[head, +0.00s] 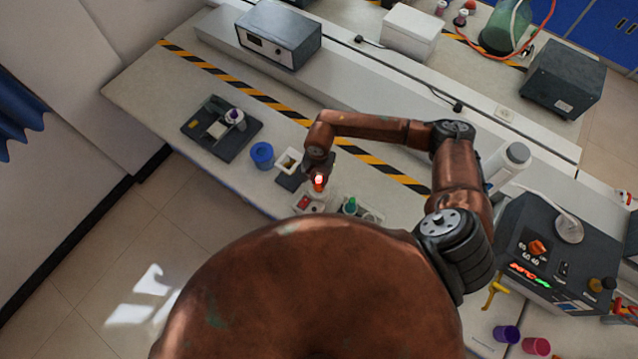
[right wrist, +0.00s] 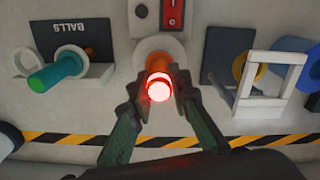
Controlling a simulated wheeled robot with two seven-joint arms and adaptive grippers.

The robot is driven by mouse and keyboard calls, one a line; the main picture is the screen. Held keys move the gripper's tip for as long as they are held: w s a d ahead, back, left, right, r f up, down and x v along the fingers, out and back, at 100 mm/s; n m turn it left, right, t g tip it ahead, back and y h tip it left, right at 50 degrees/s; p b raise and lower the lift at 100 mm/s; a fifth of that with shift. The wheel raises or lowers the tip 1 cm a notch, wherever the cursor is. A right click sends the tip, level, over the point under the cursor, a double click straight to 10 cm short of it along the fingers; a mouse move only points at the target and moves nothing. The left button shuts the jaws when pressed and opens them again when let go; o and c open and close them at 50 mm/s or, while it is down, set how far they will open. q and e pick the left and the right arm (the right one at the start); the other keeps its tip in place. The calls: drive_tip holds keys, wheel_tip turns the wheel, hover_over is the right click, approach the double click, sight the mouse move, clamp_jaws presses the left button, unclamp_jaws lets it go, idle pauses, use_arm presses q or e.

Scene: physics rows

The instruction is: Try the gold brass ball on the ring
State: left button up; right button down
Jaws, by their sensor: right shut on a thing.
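My right gripper (head: 318,175) is shut on an orange-handled piece (right wrist: 157,58) with a glowing red end (right wrist: 158,87). In the right wrist view the fingers lie on both sides of it. Its far end is at a pale round collar (right wrist: 181,50) beside a red switch (right wrist: 171,17); I cannot tell whether it sits inside. No gold ball surface shows clearly. A pale square frame (right wrist: 247,90) stands on a dark base, also seen in the head view (head: 290,161); a gold round shape (right wrist: 261,72) shows behind it. I cannot tell whether that is the ring. My left gripper is out of view.
A rack marked BALLS (right wrist: 67,30) holds a piece with a teal handle (right wrist: 55,73). A blue cup (head: 262,155) and a dark tray (head: 200,137) stand to the left. A heater-like box (head: 540,265) is at right. The bench's left end is clear.

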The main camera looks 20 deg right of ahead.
wheel_tip(320, 180, up, 8)
drive_tip(key=shift+r+b, duration=0.25)
drive_tip(key=shift+b, duration=0.9)
drive_tip(key=shift+r, duration=1.1)
